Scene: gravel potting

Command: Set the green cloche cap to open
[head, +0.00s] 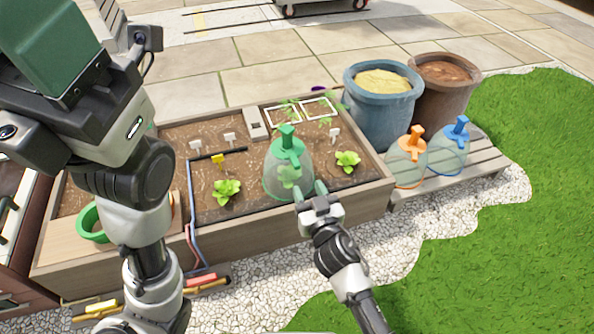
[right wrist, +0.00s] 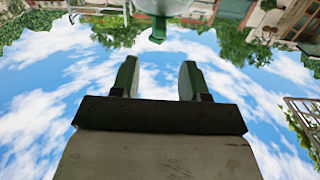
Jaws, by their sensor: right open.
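The green cloche (head: 281,180) is a clear green dome standing on the soil of the planter bed, over a small leafy plant. Its green cap (head: 288,147) sits on top, with a tab at an angle to the upright knob. My right gripper (head: 309,191) is open and empty, at the front right of the dome and lower than the cap. In the right wrist view, the open fingers (right wrist: 158,79) point toward the cap (right wrist: 158,33), which hangs inverted in the picture, apart from them. My left gripper (head: 55,45) is partly cut off at the top left.
Orange (head: 406,165) and blue (head: 449,152) cloches stand on a slatted bench to the right. Two big pots of sand (head: 382,105) and soil (head: 444,90) stand behind. Seedlings flank the green cloche.

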